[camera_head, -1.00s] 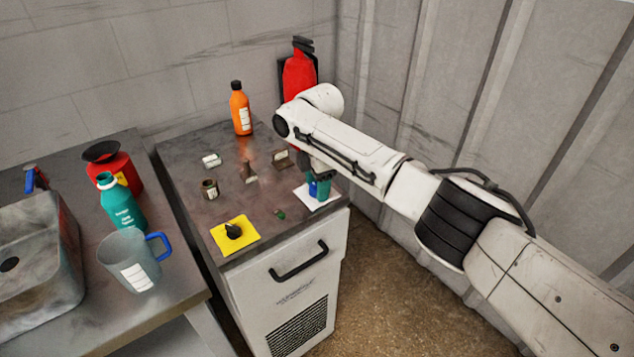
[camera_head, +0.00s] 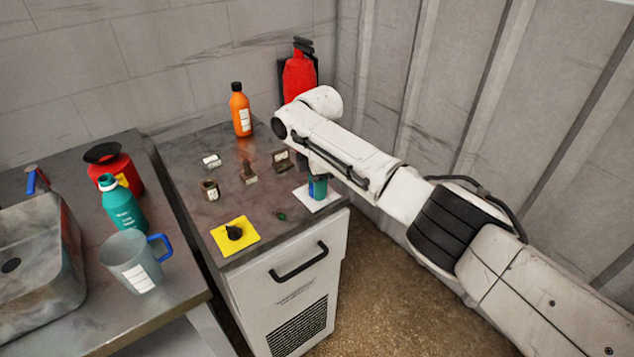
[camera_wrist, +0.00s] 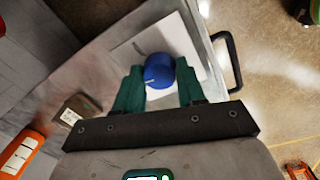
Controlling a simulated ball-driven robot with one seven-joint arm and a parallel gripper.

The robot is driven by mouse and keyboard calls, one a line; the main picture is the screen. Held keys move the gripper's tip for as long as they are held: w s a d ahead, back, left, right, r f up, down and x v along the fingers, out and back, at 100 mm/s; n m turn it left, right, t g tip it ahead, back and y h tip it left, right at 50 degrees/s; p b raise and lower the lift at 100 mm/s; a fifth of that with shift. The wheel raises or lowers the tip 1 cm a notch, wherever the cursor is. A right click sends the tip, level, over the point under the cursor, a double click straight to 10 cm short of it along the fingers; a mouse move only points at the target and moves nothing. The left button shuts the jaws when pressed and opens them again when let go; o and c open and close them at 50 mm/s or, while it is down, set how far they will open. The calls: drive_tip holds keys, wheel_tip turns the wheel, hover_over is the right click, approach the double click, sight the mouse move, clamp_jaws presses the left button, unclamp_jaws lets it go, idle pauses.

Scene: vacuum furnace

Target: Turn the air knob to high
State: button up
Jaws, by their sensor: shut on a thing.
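The blue knob (camera_wrist: 159,72) stands on a white square plate (camera_head: 325,203) at the front right corner of the cabinet top. A light pointer line on it points to the left in the wrist view. My gripper (camera_wrist: 158,88) has green fingers on both sides of the blue knob and is shut on it. In the head view my gripper (camera_head: 317,187) reaches down onto the plate and mostly hides the knob. A black knob (camera_head: 234,232) sits on a yellow square plate (camera_head: 222,239) at the front left. No label telling which knob is air is readable.
Several small switches and gauges (camera_head: 249,172) stand on the cabinet top (camera_head: 190,155). An orange bottle (camera_head: 241,112) stands behind, with a red extinguisher (camera_head: 299,75) at the wall. The left table holds a jug (camera_head: 130,262), a teal bottle (camera_head: 122,207) and a red can (camera_head: 118,175).

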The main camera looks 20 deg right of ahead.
drive_tip(key=m+p, duration=0.1)
drive_tip(key=m, duration=1.1)
drive_tip(key=shift+a+r+h, duration=0.1)
drive_tip(key=shift+h, duration=0.2)
drive_tip(key=shift+w+m, duration=0.1)
drive_tip(key=shift+m, duration=0.2)
drive_tip(key=o, duration=1.1)
drive_tip(key=shift+c, duration=0.2)
wheel_tip(320, 180, up, 11)
drive_tip(key=shift+a, duration=0.25)
